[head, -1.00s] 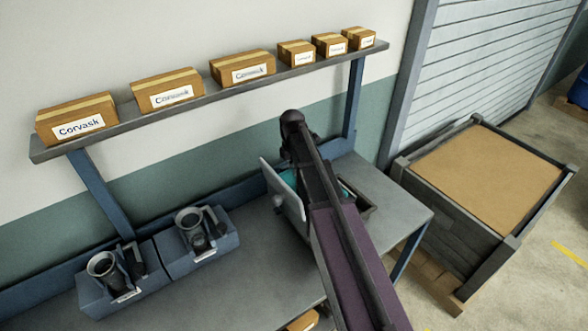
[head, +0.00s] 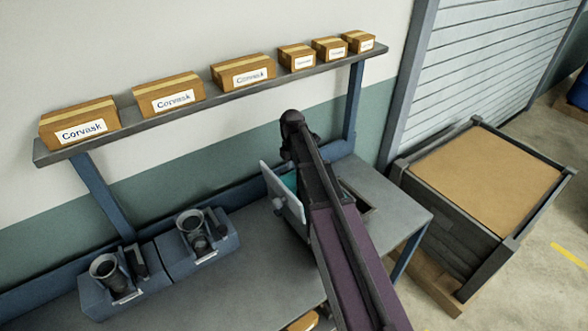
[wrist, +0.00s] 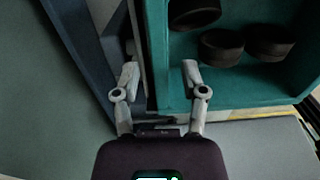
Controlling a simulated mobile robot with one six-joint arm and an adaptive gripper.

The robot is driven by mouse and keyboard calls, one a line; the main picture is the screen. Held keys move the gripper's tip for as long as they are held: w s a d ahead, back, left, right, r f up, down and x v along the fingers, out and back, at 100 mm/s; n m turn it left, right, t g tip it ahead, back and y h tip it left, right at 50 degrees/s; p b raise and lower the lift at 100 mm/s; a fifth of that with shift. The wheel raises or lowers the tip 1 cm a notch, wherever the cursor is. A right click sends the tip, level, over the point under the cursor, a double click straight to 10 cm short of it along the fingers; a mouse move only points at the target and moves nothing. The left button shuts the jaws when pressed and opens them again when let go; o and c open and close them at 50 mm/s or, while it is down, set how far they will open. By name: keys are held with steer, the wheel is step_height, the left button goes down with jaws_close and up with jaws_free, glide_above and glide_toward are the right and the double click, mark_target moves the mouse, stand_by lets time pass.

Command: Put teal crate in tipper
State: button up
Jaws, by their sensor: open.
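The teal crate (wrist: 245,85) holds several dark round rings (wrist: 222,47) in the wrist view. In the head view only a small teal patch of it (head: 290,180) shows, behind a pale upright panel (head: 283,197) on the bench; my arm hides the rest. The panel seems to be part of the tipper, but I cannot tell how the crate sits in it. My gripper (wrist: 160,72) is open, with its two fingertips apart on either side of the crate's left wall. The head view hides the fingertips.
Two blue-grey fixtures with dark cups (head: 190,235) stand on the left of the grey bench (head: 240,285). A shelf (head: 140,132) with several Corvask boxes runs above. A dark open frame (head: 362,198) lies right of my arm. A large bin (head: 490,180) stands to the right.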

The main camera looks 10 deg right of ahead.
step_height(320, 180, up, 11)
steer(key=p, duration=1)
steer(key=shift+w, duration=0.2)
steer(key=shift+a+f, duration=0.1)
stand_by(1.0)
